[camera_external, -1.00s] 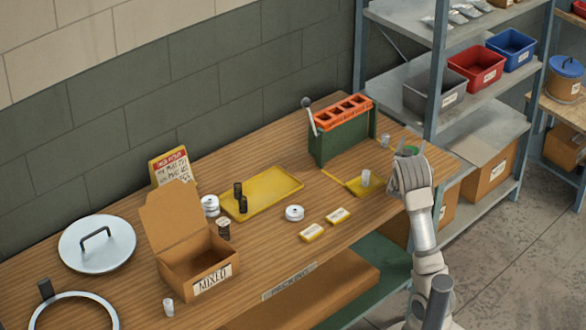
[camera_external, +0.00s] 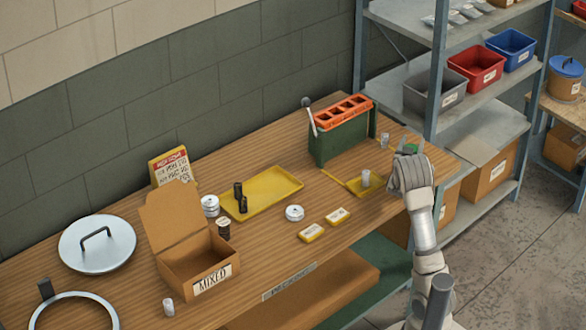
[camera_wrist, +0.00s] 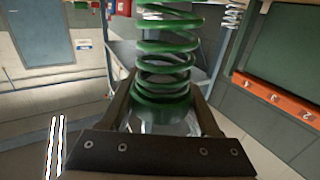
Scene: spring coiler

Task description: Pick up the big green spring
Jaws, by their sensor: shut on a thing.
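The big green spring (camera_wrist: 168,48) stands large in the wrist view, between the fingers of my gripper (camera_wrist: 165,100). My gripper is shut on its lower coils, and its top runs out of that picture. In the external view my gripper (camera_external: 408,155) is over the right end of the bench, right of the green machine. Only a small bit of the green spring (camera_external: 411,149) shows there; my wrist hides the rest. I cannot tell from these views whether the spring touches the bench.
The green machine with an orange slotted top (camera_external: 345,130) stands left of my gripper. A small yellow tray (camera_external: 357,188) with a grey spring lies near it. A metal shelf (camera_external: 475,140) with bins rises behind on the right. A cardboard box (camera_external: 190,270) is at the left.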

